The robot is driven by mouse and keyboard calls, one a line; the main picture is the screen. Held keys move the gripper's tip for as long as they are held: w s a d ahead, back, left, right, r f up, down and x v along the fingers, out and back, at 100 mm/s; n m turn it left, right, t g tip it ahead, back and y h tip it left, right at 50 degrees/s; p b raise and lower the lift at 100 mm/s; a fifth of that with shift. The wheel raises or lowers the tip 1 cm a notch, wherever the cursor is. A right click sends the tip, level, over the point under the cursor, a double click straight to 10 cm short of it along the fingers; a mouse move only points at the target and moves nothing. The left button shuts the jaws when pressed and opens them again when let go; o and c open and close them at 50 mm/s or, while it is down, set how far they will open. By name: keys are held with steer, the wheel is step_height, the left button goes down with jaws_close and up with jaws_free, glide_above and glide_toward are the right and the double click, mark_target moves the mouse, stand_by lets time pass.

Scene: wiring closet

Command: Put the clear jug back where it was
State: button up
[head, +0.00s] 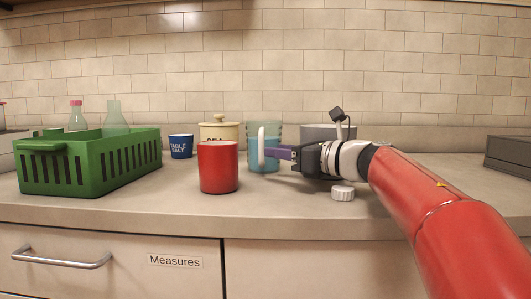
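The clear jug (274,133) holds blue liquid and has a pale upright handle (262,147) facing me. It is upright at the middle of the counter, just right of the red mug; I cannot tell whether its base touches the counter.
The red mug (218,168) stands close in front and left. Behind are a cream canister (219,130), a blue salt cup (181,147) and a grey container (318,131). A green basket (95,168) is left; a white ribbed cap (343,193) lies below my wrist. The counter's front right is partly clear.

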steer(key=v, duration=0.6)
steer(key=shift+s, duration=0.1)
stand_by(0.3)
